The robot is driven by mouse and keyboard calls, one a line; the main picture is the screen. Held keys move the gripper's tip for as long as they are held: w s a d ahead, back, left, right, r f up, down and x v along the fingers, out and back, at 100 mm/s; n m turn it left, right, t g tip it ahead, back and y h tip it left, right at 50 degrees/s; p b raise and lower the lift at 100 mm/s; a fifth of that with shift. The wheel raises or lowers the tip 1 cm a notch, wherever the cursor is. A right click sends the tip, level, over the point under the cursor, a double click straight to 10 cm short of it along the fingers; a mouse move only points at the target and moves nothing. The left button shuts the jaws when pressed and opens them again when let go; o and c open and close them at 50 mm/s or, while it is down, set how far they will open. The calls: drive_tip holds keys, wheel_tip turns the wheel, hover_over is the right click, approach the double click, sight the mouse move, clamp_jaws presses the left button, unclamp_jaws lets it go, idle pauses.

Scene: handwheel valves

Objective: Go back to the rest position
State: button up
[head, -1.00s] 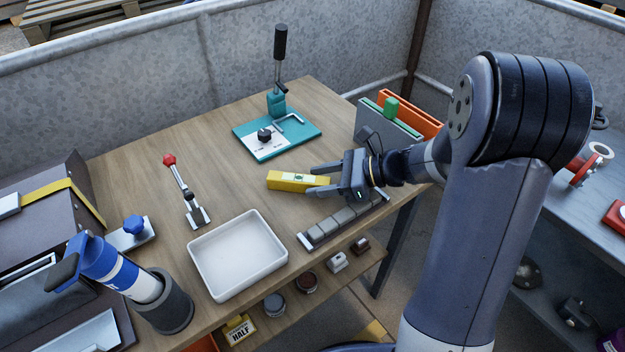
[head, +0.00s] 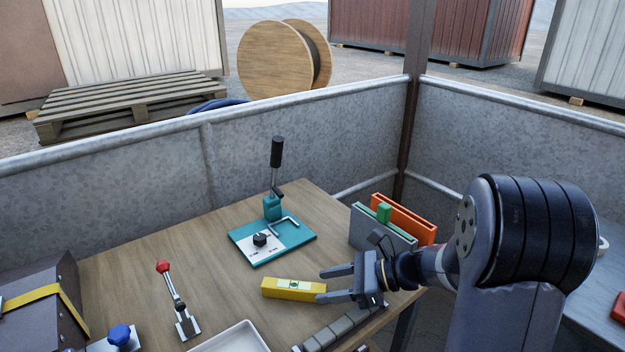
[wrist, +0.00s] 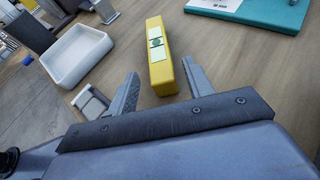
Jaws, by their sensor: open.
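My gripper (head: 338,284) is open and empty, with its fingers pointing left over the right part of the wooden table (head: 140,262). A yellow block with a pale label and a green mark (head: 288,289) lies just beyond the fingertips in the head view. In the wrist view the yellow block (wrist: 158,62) lies ahead of the gap between the two fingers (wrist: 160,88). The jaws are not closed on it.
A teal base with an upright black-handled lever (head: 262,254) stands at the back. A red-knobbed lever (head: 174,298), a white tray (head: 235,340) and a row of grey blocks (head: 340,328) are nearer. An orange and grey rack (head: 402,222) stands behind my gripper.

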sight(308, 286)
drive_tip(key=x, duration=0.5)
drive_tip(key=shift+a+f+b, duration=0.15)
drive_tip(key=shift+b, duration=0.15)
wheel_tip(308, 286, up, 4)
drive_tip(key=shift+f+p, duration=0.2)
drive_tip(key=shift+p, duration=0.3)
drive_tip(key=shift+r, duration=0.9)
drive_tip(key=shift+f, duration=0.1)
